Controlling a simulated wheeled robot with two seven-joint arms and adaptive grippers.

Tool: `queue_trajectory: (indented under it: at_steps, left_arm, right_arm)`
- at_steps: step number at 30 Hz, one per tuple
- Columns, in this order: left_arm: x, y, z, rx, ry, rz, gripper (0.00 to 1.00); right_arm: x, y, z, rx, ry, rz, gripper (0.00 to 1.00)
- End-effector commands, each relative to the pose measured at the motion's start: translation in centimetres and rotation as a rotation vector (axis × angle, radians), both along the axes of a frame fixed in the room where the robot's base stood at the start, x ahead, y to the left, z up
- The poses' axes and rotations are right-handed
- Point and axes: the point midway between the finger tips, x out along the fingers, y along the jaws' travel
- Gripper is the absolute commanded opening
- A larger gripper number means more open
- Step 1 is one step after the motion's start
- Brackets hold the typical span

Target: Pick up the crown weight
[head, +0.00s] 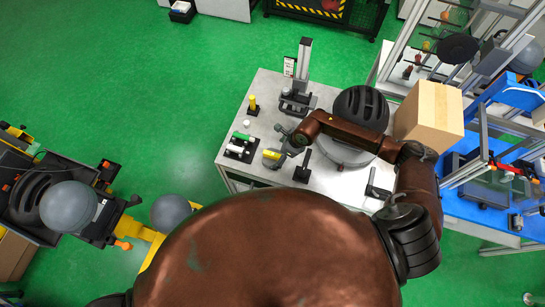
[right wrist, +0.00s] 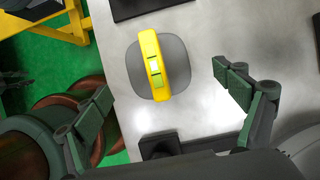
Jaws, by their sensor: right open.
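The crown weight appears to be the grey rounded block with a yellow handle bar (right wrist: 152,65) on the grey table in the right wrist view. In the head view its yellow handle (head: 272,155) shows near the table's front left part. My right gripper (right wrist: 162,85) is open, with its fingers apart on either side of the weight and not touching it. In the head view my right gripper (head: 289,141) is right beside the weight, at its upper right. My left gripper is not in view.
A cardboard box (head: 429,116) stands farther right. A black tray with green and white pieces (head: 241,146) lies left of the weight. A small post stand (head: 302,172) is close by.

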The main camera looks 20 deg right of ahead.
Motion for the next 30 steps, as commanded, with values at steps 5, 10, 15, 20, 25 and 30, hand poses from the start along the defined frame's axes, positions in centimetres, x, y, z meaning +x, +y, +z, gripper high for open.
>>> queue_trajectory:
  at_steps: [5, 10, 15, 20, 25, 30]
  left_arm:
    - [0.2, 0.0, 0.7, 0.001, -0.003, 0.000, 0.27]
    - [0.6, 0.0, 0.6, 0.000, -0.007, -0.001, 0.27]
    - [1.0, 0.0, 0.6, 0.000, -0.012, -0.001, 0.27]
    - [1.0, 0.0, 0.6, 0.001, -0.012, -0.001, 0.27]
    - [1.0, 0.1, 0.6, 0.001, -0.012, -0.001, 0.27]
    - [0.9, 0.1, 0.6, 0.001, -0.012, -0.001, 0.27]
  right_arm:
    - [0.7, 1.6, -2.1, 0.003, 0.002, 0.000, 0.90]
    - [1.1, 2.1, -3.8, 0.004, 0.002, 0.002, 0.90]
    - [1.2, 2.2, -4.0, 0.003, 0.001, 0.003, 0.90]
    - [1.1, 2.2, -3.9, 0.003, 0.000, 0.004, 0.85]
    - [1.2, 2.2, -3.9, 0.003, 0.001, 0.004, 0.73]
    - [1.2, 2.2, -3.9, 0.004, 0.000, 0.004, 0.62]
